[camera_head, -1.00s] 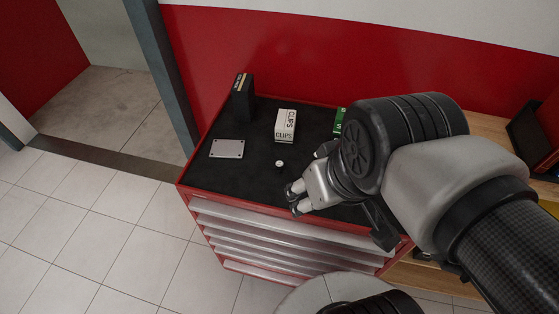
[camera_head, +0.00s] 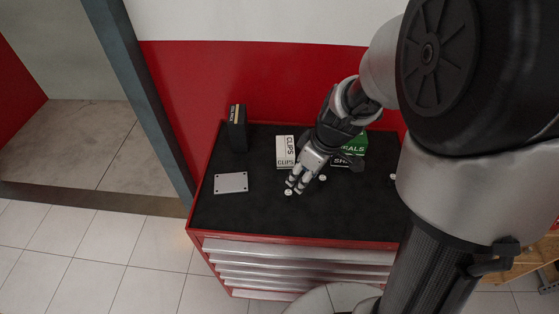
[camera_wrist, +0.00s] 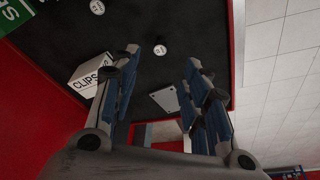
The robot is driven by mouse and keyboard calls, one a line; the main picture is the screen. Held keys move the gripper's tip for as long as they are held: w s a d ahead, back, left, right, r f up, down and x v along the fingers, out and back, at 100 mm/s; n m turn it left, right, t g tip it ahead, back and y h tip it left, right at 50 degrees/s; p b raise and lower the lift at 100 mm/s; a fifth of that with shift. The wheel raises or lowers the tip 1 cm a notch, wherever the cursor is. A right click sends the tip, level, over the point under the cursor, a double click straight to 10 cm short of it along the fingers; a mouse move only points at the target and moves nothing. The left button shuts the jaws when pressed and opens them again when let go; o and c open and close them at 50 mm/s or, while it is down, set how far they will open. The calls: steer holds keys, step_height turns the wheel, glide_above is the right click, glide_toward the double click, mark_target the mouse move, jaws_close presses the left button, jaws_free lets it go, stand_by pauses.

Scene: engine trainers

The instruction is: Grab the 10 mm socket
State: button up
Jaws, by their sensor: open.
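Several small round pale sockets stand on the black top of the red tool cabinet. One socket (camera_head: 288,192) is just by my gripper's fingertips, a second socket (camera_head: 323,177) is right of the gripper, and a third (camera_head: 392,176) is farther right, near my arm. Their size marks are too small to read, so I cannot tell which is the 10 mm one. My gripper (camera_head: 295,186) is open and empty, pointing down. In the wrist view one socket (camera_wrist: 160,50) appears in the gap between the spread fingertips, and another socket (camera_wrist: 97,7) lies at the top left.
The cabinet (camera_head: 300,236) carries a white CLIPS box (camera_head: 285,151), a green SEALS box (camera_head: 356,142), a tall black box (camera_head: 237,128) and a flat metal plate (camera_head: 231,183). The black top in front of the sockets is clear. A red wall stands behind.

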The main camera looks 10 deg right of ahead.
mark_target(288, 193)
steer(key=b+x, duration=0.1)
steer(key=x, duration=0.6)
steer(key=shift+f+b, duration=0.3)
steer(key=shift+b, duration=0.05)
steer(key=shift+w+a+b+x, duration=0.15)
steer(key=shift+b+x, duration=0.2)
steer(key=shift+x, duration=1)
steer(key=shift+w+a+b+x, duration=0.1)
steer(key=shift+a+b+x, duration=0.15)
steer(key=shift+x, duration=1.1)
steer(key=shift+r, duration=0.1)
jaws_close()
